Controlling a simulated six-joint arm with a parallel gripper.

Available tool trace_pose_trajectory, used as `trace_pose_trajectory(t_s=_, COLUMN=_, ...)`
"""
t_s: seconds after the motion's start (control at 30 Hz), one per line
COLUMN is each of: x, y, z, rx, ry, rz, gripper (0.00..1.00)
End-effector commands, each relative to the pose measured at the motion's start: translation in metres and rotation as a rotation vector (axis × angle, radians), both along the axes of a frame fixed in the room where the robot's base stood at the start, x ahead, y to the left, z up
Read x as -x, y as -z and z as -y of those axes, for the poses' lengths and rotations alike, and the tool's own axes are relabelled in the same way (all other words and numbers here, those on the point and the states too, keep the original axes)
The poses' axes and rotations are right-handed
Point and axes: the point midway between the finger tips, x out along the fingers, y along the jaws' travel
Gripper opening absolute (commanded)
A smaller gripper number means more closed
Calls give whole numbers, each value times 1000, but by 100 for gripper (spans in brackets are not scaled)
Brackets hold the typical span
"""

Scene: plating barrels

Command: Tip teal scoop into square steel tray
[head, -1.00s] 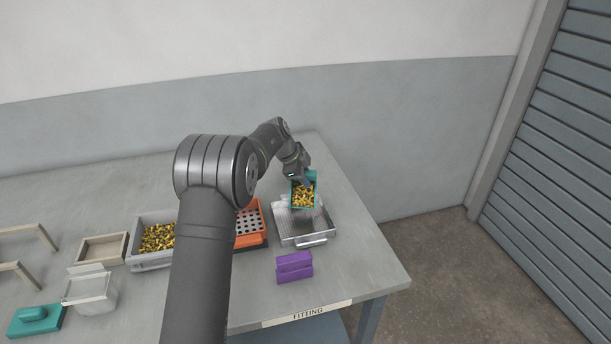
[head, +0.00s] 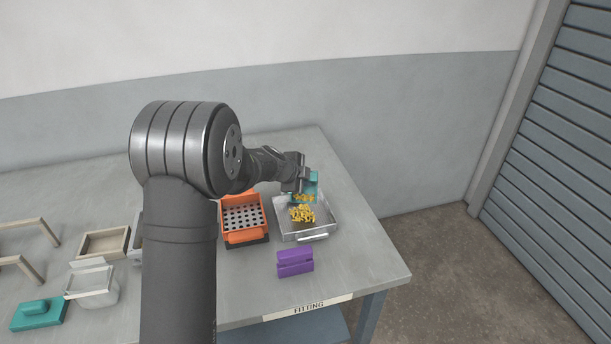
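The teal scoop (head: 312,182) is tilted over the back part of the square steel tray (head: 326,236). Yellow pieces (head: 301,214) lie in a heap in the tray, and some more show at the scoop's lower edge. My gripper (head: 300,182) is at the scoop's left side and appears to hold it. Its fingers are too small and covered to make out clearly.
An orange perforated basket (head: 242,236) stands just left of the tray. A purple block (head: 295,262) is in front of it. The table's right front corner is clear.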

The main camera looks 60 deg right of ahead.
Motion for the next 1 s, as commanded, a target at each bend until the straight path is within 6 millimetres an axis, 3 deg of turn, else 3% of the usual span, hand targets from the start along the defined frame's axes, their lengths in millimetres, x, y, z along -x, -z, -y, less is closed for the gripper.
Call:
trace_pose_trajectory(t_s=0.43, x=4, y=0, z=-5, rx=62, ry=6, rz=29, gripper=0)
trace_pose_trajectory(t_s=0.8, x=8, y=-4, z=19, rx=-65, ry=59, rz=-24, gripper=0)
trace_pose_trajectory(t_s=1.0, x=0, y=0, z=29, rx=-197, ry=53, rz=-79, gripper=0)
